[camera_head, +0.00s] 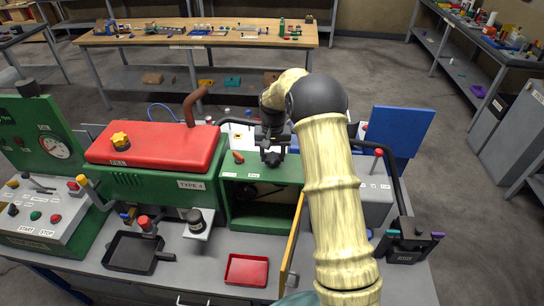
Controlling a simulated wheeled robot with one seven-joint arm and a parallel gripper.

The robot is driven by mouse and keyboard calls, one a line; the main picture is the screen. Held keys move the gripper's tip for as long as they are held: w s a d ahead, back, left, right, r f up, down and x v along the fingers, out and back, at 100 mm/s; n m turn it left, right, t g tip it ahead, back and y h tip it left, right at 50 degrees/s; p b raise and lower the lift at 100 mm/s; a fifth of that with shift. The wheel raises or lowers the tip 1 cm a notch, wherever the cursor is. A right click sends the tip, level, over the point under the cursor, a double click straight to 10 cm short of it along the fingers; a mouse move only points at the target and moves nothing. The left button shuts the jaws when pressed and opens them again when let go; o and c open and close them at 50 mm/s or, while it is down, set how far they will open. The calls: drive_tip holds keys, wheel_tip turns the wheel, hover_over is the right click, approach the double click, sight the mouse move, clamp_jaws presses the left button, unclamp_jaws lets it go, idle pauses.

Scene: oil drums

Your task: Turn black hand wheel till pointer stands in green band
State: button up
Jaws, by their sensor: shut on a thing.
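My gripper (272,155) is black and points down over the top of the green cabinet, at the middle of the view. Its jaws are shut on a small dark part there. The jaws and arm cover most of that part, so I cannot tell for sure that it is the black hand wheel. A round white gauge (55,147) sits on the green panel at the far left. Its pointer and coloured band are too small to read.
The red lid (155,143) with a brown pipe is further left. The cabinet's yellow-edged door (292,240) hangs open at the front. A black pan (133,252) and red tray (246,270) lie on the bench.

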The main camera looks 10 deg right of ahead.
sight(272, 156)
drive_tip(key=shift+w+r+m, duration=0.1)
drive_tip(key=shift+r+m, duration=0.05)
drive_tip(key=shift+m, duration=2.05)
drive_tip(key=o, duration=1)
wheel_tip(272, 156, up, 17)
drive_tip(key=b, duration=0.3)
